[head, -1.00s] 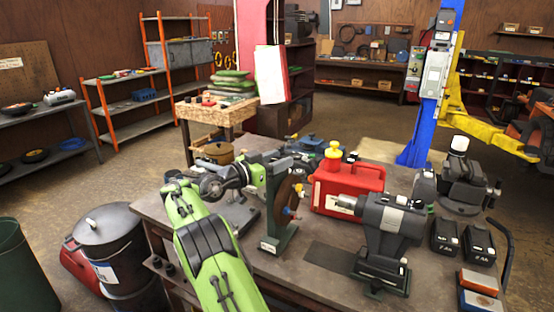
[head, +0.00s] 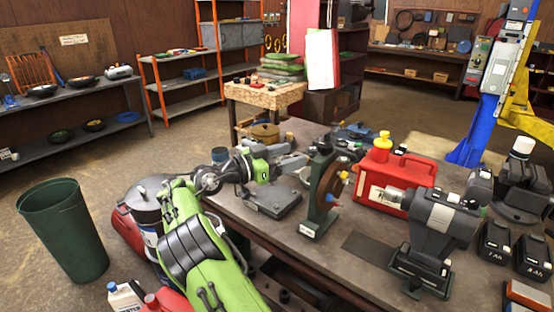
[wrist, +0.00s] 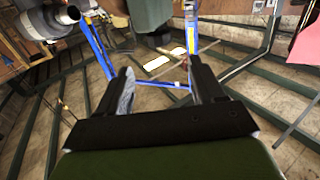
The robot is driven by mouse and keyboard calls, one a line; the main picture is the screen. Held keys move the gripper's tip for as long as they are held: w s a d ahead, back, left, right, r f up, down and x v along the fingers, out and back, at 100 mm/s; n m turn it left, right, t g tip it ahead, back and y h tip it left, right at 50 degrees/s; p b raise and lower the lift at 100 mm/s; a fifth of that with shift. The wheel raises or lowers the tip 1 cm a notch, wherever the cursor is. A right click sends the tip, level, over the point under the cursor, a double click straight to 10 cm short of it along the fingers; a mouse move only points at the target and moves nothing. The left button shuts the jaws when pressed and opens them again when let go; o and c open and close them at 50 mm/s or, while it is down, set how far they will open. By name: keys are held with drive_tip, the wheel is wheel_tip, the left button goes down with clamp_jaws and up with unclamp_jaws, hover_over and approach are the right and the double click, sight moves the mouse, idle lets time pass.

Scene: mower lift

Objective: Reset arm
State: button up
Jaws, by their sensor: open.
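My green arm (head: 195,245) reaches from the lower left over the workbench (head: 355,242) in the head view. My gripper (head: 303,160) is at its end, above the bench and just left of a dark stand with a brown wheel (head: 330,185). I cannot tell from this view how close they are. In the wrist view the two dark fingers (wrist: 160,88) stand apart with nothing between them. Past them are blue posts (wrist: 98,45) and the tiled floor.
A red can (head: 397,183) with a yellow cap and a grey drill-like tool (head: 438,230) stand right of my arm. A green bin (head: 65,230) and a dark lidded drum (head: 148,195) stand left of the bench. Open floor lies beyond, before the orange shelves (head: 150,85).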

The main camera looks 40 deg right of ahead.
drive_tip(key=shift+w+a, duration=0.2)
drive_tip(key=shift+a, duration=1.7)
